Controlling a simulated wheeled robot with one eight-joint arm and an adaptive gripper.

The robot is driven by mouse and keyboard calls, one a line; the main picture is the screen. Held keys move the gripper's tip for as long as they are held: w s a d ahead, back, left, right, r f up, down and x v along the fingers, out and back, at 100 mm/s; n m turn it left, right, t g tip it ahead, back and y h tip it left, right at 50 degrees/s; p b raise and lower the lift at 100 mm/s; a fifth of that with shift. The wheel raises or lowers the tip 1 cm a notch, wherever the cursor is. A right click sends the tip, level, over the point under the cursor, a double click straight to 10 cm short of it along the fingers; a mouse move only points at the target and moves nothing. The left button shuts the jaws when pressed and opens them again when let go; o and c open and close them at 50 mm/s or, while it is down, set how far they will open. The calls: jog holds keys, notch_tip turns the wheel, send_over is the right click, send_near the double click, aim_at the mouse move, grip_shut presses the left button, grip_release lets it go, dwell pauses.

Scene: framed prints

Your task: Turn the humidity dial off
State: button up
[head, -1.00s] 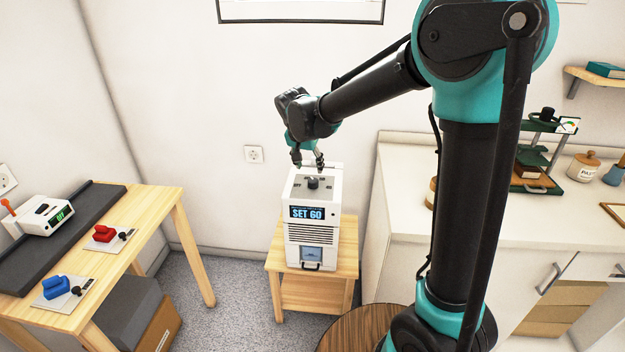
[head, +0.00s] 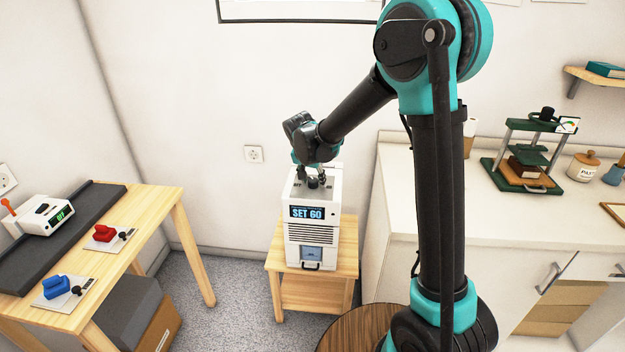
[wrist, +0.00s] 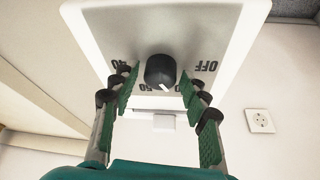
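The humidity dial (head: 313,183) is a black knob on top of a white box-shaped unit (head: 305,237). The unit's front display (head: 306,212) reads "SET 60". In the wrist view the dial (wrist: 160,72) has a white pointer line, with "OFF" printed to its right and numbers around it. My gripper (head: 311,177) points down just above the dial. In the wrist view my gripper (wrist: 160,92) is open, its green-padded fingers apart on either side of the dial, not visibly touching it.
The unit stands on a small wooden stand (head: 343,262). A wooden table (head: 160,210) with red and blue switches is at left. A white counter (head: 520,222) is at right. A wall socket (wrist: 261,121) is beside the unit.

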jog(key=c, duration=0.8)
jog(key=shift+c, duration=0.2)
jog(key=shift+n, duration=0.4)
jog(key=n, duration=0.2)
jog(key=n+y, duration=0.2)
jog(key=n, duration=0.1)
jog(key=shift+d+n, duration=0.25)
jog(key=shift+n, duration=0.05)
jog(key=n+y, duration=0.1)
jog(key=n, duration=0.1)
jog(key=n+y, duration=0.1)
jog(key=n, duration=0.2)
jog(key=shift+w+g, duration=0.1)
jog(key=shift+g, duration=0.3)
jog(key=shift+d+n, duration=0.1)
jog(key=shift+n, duration=0.3)
jog(key=o, duration=1.2)
jog(key=shift+c, duration=0.2)
jog(key=shift+r, duration=0.1)
